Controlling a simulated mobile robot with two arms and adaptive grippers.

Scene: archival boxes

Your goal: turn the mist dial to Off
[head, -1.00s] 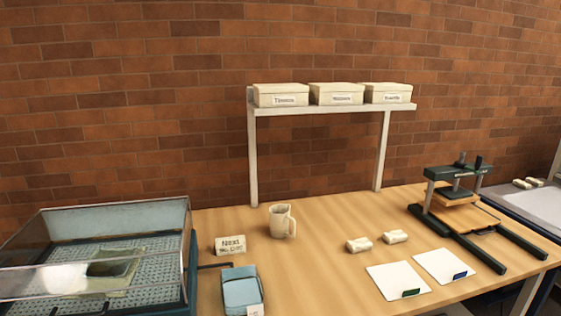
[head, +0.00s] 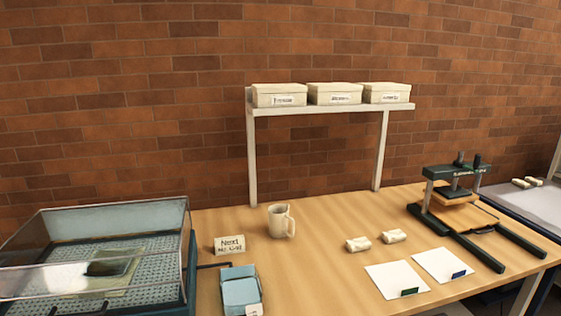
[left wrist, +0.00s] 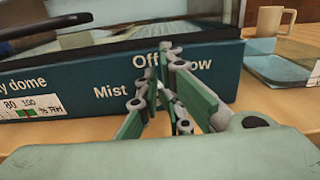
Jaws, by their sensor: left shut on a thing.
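The humidity dome unit (head: 189,275) stands at the lower left in the head view, with a clear lid and a perforated tray. In the left wrist view its dark teal front panel (left wrist: 90,77) reads "Mist", "Off" and a partly covered "ow". My left gripper (left wrist: 161,78) is in front of this panel, its fingers closed at the spot below "Off" and right of "Mist". The mist dial is between the fingertips and almost wholly hidden, so its pointer setting cannot be read. My right gripper is in neither view.
A blue tray (head: 241,291) and a "Next" sign (head: 229,245) are right of the dome. A mug (head: 280,221), white cards (head: 397,279) and a press (head: 455,205) stand on the table. A shelf (head: 330,108) holds three boxes.

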